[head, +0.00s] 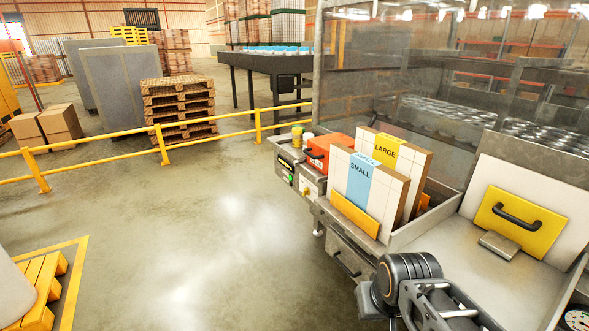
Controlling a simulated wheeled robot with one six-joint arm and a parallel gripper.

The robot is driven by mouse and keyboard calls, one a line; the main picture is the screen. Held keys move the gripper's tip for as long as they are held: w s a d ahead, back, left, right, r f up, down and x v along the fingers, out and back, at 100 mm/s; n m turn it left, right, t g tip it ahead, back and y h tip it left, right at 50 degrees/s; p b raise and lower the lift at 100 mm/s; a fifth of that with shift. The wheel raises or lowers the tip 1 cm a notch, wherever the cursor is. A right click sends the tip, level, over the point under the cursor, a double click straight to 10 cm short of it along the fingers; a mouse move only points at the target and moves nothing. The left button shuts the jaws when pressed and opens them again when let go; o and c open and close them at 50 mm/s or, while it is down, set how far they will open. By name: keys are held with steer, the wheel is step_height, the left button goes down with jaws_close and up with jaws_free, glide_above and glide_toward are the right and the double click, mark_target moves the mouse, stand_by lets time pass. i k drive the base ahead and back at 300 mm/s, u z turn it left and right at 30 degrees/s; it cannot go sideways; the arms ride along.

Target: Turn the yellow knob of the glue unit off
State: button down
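The likely glue unit (312,181) is a small grey box with a pale front panel, at the left end of the workbench. A small round yellowish spot on its front, probably the yellow knob (307,191), is too small for me to read its position. An orange-red case with a dark handle (330,150) sits at the top of this unit. Part of my arm shows at the bottom, right of centre, well apart from the unit. My gripper's fingertips are not visible.
A grey box with a green light (285,166) stands left of the unit. SMALL (361,178) and LARGE (388,150) cartons stand in a holder on the bench. A yellow panel with a black handle (520,220) is at right. A yellow rail (100,148) crosses behind clear floor.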

mark_target(306, 191)
steer(key=u, duration=0.4)
steer(key=i, duration=1.5)
steer(key=u, duration=0.8)
steer(key=i, duration=0.4)
steer(key=z, duration=0.05)
